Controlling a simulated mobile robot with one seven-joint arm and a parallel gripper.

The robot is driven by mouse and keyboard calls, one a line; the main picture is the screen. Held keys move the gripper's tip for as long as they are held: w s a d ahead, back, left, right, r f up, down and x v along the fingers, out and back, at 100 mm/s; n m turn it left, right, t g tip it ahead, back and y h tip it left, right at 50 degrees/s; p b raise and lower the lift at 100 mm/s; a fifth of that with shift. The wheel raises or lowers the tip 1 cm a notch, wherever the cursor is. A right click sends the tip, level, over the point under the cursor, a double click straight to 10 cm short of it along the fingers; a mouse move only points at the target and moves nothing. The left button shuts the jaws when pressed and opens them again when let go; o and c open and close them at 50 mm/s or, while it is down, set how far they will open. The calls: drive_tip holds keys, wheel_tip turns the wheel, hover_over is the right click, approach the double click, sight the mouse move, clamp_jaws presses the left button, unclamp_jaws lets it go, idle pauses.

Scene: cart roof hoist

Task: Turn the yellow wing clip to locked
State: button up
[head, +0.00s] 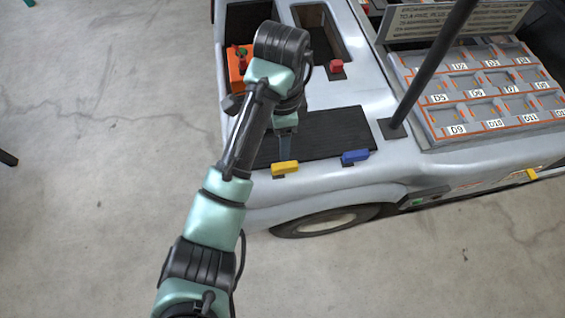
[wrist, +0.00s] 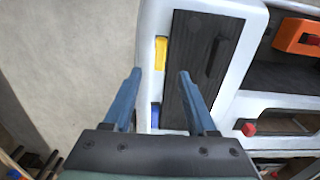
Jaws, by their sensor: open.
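The yellow wing clip (head: 285,168) sits on the pale cart's near edge, beside the black panel (head: 325,138). Its long side runs along the panel's edge. In the wrist view the yellow clip (wrist: 160,52) lies just beyond the fingertips, between their lines. A blue wing clip (head: 355,156) sits further right on the same edge, and it also shows in the wrist view (wrist: 155,116). My gripper (wrist: 160,74) is open and empty above the cart edge, apart from the yellow clip. In the head view my gripper (head: 284,146) is partly hidden by my arm.
A red knob (head: 336,67) and an orange box (head: 236,68) are toward the back of the cart. A dark post (head: 432,65) rises right of the panel, by a tray of labelled compartments (head: 440,122).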

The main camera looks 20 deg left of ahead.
sight(283, 165)
wheel_tip(283, 165, down, 12)
drive_tip(key=b, duration=0.4)
drive_tip(key=shift+r, duration=0.25)
clamp_jaws()
